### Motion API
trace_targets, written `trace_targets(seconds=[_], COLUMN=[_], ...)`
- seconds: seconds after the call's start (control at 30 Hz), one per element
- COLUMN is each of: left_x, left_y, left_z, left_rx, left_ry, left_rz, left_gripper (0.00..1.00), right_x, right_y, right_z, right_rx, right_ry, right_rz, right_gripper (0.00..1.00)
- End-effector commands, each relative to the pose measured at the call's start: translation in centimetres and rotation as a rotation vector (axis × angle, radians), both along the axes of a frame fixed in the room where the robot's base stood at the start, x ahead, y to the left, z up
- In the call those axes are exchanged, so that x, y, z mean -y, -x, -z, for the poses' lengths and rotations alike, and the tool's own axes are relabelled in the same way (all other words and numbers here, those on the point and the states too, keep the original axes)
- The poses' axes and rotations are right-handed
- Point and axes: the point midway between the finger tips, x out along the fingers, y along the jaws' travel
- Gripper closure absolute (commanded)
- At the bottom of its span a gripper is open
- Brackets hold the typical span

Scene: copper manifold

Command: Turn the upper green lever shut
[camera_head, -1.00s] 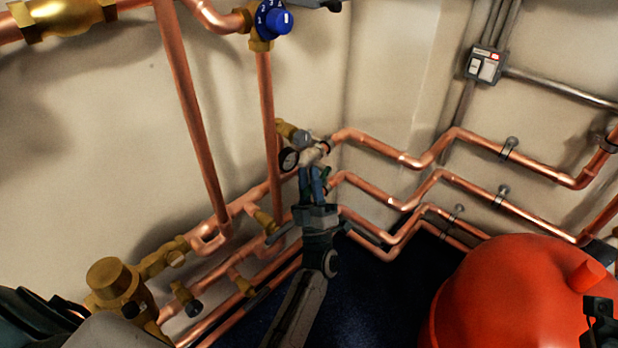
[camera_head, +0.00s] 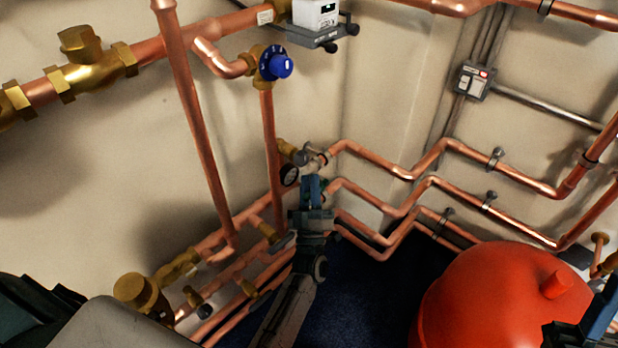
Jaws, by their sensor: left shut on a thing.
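My left gripper (camera_head: 313,180) reaches up from the bottom middle to the brass and silver valve fitting (camera_head: 318,161) on the upper copper pipe, near the wall corner. Its blue fingers are shut at this fitting, where the upper green lever sits. The fingers hide the lever, so I cannot see its angle or its green colour clearly. A small round dark-rimmed gauge (camera_head: 289,175) is just left of the fingers.
A large red tank (camera_head: 480,300) stands at the lower right. Copper pipes (camera_head: 400,170) run along both walls around the gripper. A blue knob valve (camera_head: 275,64) is above, and a brass valve (camera_head: 140,296) is at the lower left. A grey switch box (camera_head: 474,82) is on the right wall.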

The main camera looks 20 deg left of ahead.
Motion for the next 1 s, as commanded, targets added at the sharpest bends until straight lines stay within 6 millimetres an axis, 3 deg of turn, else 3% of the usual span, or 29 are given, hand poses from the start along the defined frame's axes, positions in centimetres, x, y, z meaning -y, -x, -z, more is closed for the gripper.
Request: trace_targets(seconds=[0.2,0.4,0.6,0.83,0.87,0.9,0.97,1.0], left_x=[0.0,0.0,0.0,0.1,0.1,0.1,0.1,0.1], left_y=[-0.2,-0.3,-0.3,-0.3,-0.3,-0.3,-0.3,-0.3], left_z=[-0.7,-0.7,-0.6,-0.6,-0.6,-0.6,-0.6,-0.6], left_rx=[-0.042,-0.071,-0.080,-0.079,-0.079,-0.079,-0.079,-0.079], left_ry=[-0.016,-0.027,-0.031,-0.030,-0.030,-0.031,-0.031,-0.031], left_rz=[0.000,0.000,0.000,0.000,0.000,0.000,0.000,0.000], left_gripper=[1.00,1.00,1.00,1.00,0.81,0.73,0.61,0.61], right_x=[0.3,0.4,0.4,0.4,0.4,0.4,0.4,0.4], right_y=[-3.4,-5.1,-5.5,-5.5,-5.5,-5.5,-5.5,-5.5], right_z=[2.9,6.0,7.2,7.2,7.2,7.2,7.2,7.2], right_rx=[-0.309,-0.522,-0.592,-0.590,-0.590,-0.590,-0.590,-0.590], right_ry=[-0.019,-0.030,-0.035,-0.035,-0.035,-0.035,-0.035,-0.035], right_rz=[0.005,0.006,0.005,0.005,0.005,0.005,0.005,0.005], right_gripper=[0.61,0.61,0.61,0.61,0.61,0.61,0.61,0.61])
